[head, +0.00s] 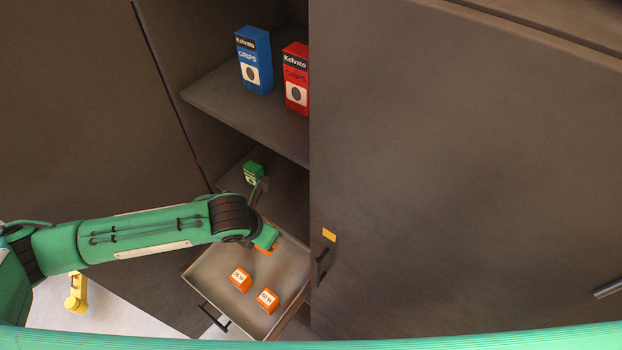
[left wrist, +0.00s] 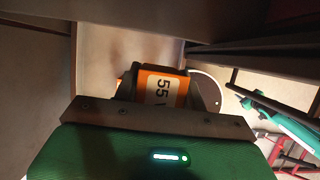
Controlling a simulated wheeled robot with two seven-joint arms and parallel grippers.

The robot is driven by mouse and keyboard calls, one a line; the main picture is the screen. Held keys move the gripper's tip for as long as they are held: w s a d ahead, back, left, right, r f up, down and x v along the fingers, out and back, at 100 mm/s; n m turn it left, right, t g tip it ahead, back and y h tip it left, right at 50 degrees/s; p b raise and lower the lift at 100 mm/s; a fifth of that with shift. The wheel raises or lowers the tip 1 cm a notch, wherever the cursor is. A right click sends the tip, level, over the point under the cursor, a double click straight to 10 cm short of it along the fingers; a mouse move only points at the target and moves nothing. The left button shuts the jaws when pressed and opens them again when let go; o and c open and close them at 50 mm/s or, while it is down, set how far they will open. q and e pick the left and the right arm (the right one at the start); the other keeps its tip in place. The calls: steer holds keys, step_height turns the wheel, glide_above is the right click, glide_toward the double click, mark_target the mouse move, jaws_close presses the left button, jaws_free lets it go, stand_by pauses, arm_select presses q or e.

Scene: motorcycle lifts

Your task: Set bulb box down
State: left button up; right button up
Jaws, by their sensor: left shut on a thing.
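My left gripper (head: 265,247) is over the back part of an open drawer (head: 211,271). It is shut on an orange bulb box, mostly hidden by the hand in the head view. In the left wrist view this bulb box (left wrist: 162,87) shows a white label reading "55" between the fingers. I cannot tell whether it touches the drawer floor. Two more orange boxes, one on the left (head: 241,280) and one on the right (head: 267,300), stand apart in the front of the drawer. My right gripper is not in view.
A blue box (head: 254,60) and a red box (head: 296,78) stand on a higher shelf (head: 220,98). A dark cabinet door (head: 460,170) fills the right side.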

arm_select(q)
steer(key=w+d, duration=0.3)
steer(key=w, duration=0.1)
steer(key=w+d, duration=0.4)
steer(key=w, duration=0.1)
steer(key=w+d, duration=0.3)
steer(key=w, duration=0.2)
steer(key=shift+w+d+f+b, duration=0.15)
steer(key=shift+w+d+b, duration=0.05)
steer(key=shift+b, duration=0.2)
step_height(320, 180, down, 3)
steer(key=b, duration=0.2)
steer(key=shift+b, duration=0.35)
steer(key=shift+f, duration=0.25)
steer(key=shift+f, duration=0.1)
steer(key=o, duration=0.8)
steer(key=shift+o, duration=0.8)
